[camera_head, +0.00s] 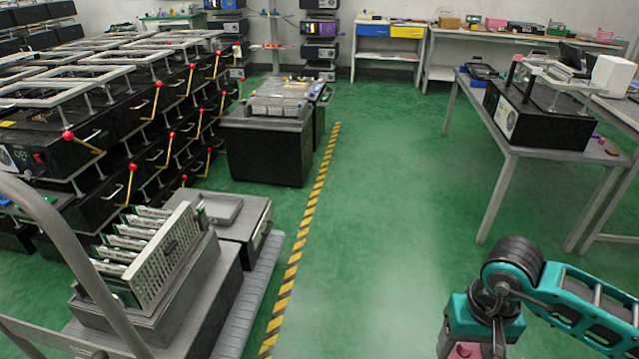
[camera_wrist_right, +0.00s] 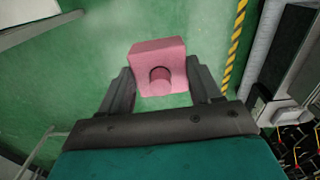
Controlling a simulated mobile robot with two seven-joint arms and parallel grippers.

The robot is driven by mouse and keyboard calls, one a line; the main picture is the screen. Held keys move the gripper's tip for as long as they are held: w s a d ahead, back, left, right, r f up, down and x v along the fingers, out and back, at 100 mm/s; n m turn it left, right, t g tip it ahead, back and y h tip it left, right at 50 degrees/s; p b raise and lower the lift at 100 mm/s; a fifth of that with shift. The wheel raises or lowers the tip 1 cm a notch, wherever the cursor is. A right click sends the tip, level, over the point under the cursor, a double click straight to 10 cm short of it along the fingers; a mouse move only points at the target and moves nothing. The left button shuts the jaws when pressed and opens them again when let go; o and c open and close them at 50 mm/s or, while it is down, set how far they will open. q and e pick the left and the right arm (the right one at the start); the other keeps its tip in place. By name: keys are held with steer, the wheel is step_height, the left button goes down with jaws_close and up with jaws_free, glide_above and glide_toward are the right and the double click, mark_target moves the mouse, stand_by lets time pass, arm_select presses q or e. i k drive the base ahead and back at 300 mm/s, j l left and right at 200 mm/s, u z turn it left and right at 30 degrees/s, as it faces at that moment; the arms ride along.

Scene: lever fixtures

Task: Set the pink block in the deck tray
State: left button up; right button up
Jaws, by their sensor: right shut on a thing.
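My right gripper (camera_wrist_right: 160,78) is shut on the pink block (camera_wrist_right: 158,62), which sits between the two dark fingers and has a round knob or hole on its near face. In the head view, my teal right wrist is at the bottom right, and a bit of the pink block (camera_head: 465,351) shows at the frame's lower edge. A shallow grey tray (camera_head: 222,209), which looks like the deck tray, lies on a dark box on the cart at the left. The block is well to the right of it, over green floor. My left gripper is out of view.
A rack of upright boards (camera_head: 165,255) stands beside the tray on the cart. A yellow-black floor stripe (camera_head: 300,240) runs between cart and open floor. Lever fixtures (camera_head: 130,120) fill the left. A table (camera_head: 540,150) with equipment stands at the right.

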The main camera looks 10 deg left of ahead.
mark_target(226, 213)
steer(key=i, duration=1.8)
steer(key=i+j, duration=0.1)
steer(key=i, duration=1.7)
steer(key=i+l+z, duration=0.1)
steer(key=z, duration=5.25)
steer(key=k+j, duration=0.05)
